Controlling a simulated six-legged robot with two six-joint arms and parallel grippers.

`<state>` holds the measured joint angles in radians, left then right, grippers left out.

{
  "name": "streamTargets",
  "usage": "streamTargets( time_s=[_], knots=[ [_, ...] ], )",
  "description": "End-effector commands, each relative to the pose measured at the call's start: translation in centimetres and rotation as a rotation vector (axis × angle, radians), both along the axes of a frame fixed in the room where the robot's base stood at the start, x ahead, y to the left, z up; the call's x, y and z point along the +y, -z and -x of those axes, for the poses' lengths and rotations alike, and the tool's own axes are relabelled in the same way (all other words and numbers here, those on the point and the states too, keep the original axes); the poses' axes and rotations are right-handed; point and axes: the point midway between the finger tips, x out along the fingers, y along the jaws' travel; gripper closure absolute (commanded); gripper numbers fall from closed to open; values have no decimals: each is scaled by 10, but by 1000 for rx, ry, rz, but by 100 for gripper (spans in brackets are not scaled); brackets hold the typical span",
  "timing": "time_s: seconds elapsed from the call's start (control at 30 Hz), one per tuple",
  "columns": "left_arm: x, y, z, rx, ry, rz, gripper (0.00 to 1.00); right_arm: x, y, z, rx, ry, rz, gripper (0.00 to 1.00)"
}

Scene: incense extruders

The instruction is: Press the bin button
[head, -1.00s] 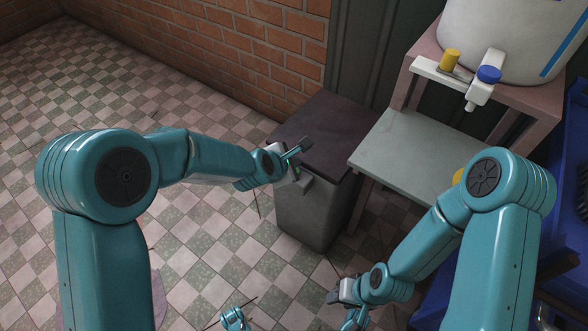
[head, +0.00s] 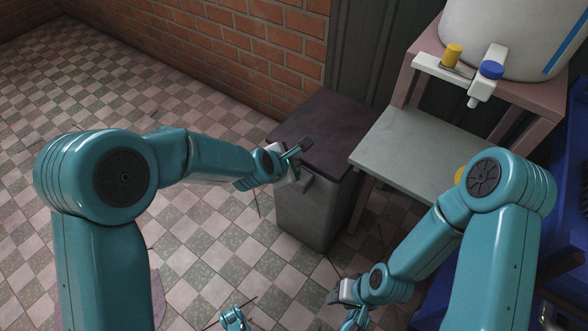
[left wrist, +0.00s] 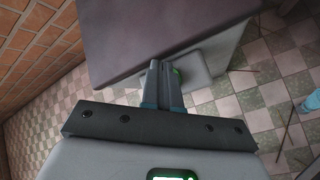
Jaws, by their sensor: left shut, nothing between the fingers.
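The bin (head: 312,212) is a grey box with a dark brown lid (head: 322,130), standing on the tiled floor in the middle of the head view. In the left wrist view its lid (left wrist: 150,35) fills the top, and a small green-lit button (left wrist: 177,72) shows on a pale raised part of the bin's front. My left gripper (head: 297,166) is at the bin's front upper edge. In the left wrist view its fingers (left wrist: 160,66) are together and empty, their tips right beside the green spot; I cannot tell whether they touch it. My right gripper (head: 340,293) is low in front of the bin, its fingers unclear.
A pinkish table with a grey lower shelf (head: 415,150) stands right of the bin and carries a white tank (head: 500,40) with yellow and blue taps. A brick wall (head: 230,45) is behind. Blue crates (head: 545,235) are at the right. The tiled floor at left is open.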

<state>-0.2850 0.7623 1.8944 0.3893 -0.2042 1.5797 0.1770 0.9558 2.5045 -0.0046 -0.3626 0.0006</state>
Motion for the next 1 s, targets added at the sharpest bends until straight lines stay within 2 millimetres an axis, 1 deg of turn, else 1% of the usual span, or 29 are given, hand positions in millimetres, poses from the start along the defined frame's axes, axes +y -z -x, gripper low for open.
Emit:
streamTargets(
  time_s=[0.03,0.43,1.0],
  knots=[
    [0,3,0,0,0,0,100,0,4,0,0,0,0,57],
    [0,2,0,0,1,-1,100,0,3,0,0,0,0,57],
    [0,8,0,-1,0,-1,100,0,11,0,0,0,0,57]
  ],
)
